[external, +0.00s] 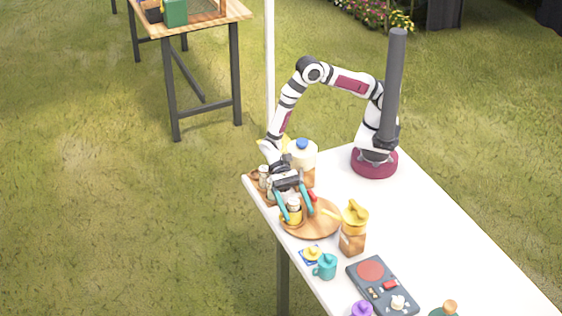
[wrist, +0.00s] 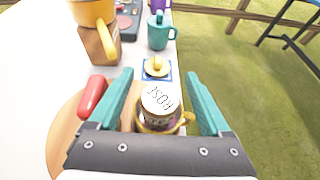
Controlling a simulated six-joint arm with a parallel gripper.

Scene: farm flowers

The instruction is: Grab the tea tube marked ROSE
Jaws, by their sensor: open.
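The tea tube marked ROSE (wrist: 160,101) stands upright with its pale lid up, and the lettering on the lid reads ROSE in the wrist view. It appears to sit in or behind a yellow cup (wrist: 183,120) with a handle, over the round wooden board (external: 318,226). In the external view the tube (external: 293,204) shows between my fingers. My gripper (wrist: 160,92) is open, with one teal finger on each side of the tube and a visible gap on both sides. The tube's lower part is hidden by the cup and the gripper body.
A red object (wrist: 91,96) lies on the board just left of my left finger. A yellow-topped brown container (external: 352,238), a teal mug (external: 326,267) and a small yellow item on a blue coaster (external: 312,254) stand nearby. Jars (external: 264,176) and a blue-capped jug (external: 302,153) stand behind.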

